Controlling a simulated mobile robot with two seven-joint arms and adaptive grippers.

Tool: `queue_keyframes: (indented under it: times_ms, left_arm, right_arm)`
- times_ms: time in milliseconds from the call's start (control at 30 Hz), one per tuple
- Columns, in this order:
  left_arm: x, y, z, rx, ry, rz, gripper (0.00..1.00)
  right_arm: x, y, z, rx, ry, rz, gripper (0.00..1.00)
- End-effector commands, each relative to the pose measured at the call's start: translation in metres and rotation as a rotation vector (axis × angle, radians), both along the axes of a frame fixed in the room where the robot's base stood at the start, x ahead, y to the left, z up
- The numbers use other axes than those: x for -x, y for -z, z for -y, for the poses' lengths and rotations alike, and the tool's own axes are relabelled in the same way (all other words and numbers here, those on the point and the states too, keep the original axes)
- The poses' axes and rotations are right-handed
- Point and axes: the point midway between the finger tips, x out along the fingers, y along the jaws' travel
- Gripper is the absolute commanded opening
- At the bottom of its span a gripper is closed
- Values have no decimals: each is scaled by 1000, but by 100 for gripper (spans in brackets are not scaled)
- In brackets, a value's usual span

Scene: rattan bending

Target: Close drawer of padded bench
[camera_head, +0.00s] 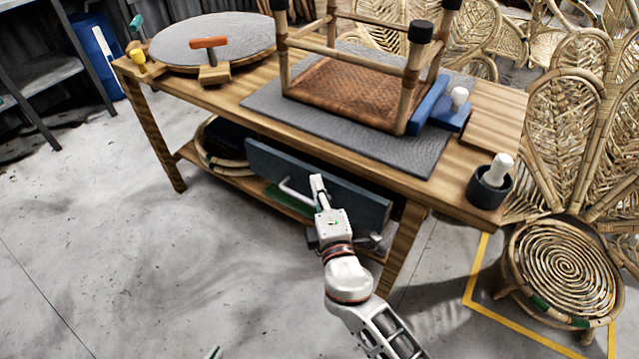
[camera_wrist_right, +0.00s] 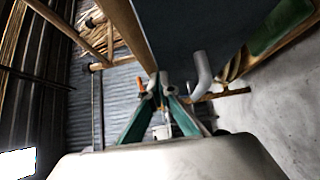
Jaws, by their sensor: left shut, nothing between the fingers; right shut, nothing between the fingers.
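The padded bench (camera_head: 205,98) is a wooden worktable with a grey pad (camera_head: 262,103) on top. Its dark grey drawer front (camera_head: 345,197) hangs under the front edge, with a pale bar handle (camera_head: 290,190). How far the drawer stands out is hard to tell. My right gripper (camera_head: 318,184) is shut and empty in front of the drawer front, beside the handle's right part; contact is unclear. In the right wrist view, its teal fingers (camera_wrist_right: 165,88) are together near the drawer front (camera_wrist_right: 205,25) and handle (camera_wrist_right: 201,76). Only a tip of my left gripper (camera_head: 213,352) shows at the bottom edge.
An upturned woven stool (camera_head: 345,92), a round grey board (camera_head: 215,38) and a dark cup (camera_head: 489,187) stand on the bench. A rattan chair (camera_head: 565,262) is at right. The lower shelf holds rattan coils (camera_head: 212,160). The floor in front is clear.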

Motion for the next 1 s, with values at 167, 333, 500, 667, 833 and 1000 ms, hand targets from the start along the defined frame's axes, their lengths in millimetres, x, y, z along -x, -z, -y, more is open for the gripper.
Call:
queue_keyframes:
  times_ms: [167,333,500,667,833,1000]
  left_arm:
    - [0,0,0,0,0,1,0]
    - [0,0,0,0,0,1,0]
    - [0,0,0,0,0,0,0]
    - [0,0,0,0,0,1,0]
    - [-1,-1,0,0,-1,2,0]
    - [-1,-1,0,1,0,3,0]
  right_arm:
    - [0,0,-1,0,0,0,0]
    - [0,0,0,0,0,0,0]
    - [-12,-1,9,2,2,2,0]
    - [-23,0,17,1,1,1,0]
    - [-22,0,16,0,0,0,0]
    - [-22,0,16,0,0,0,0]
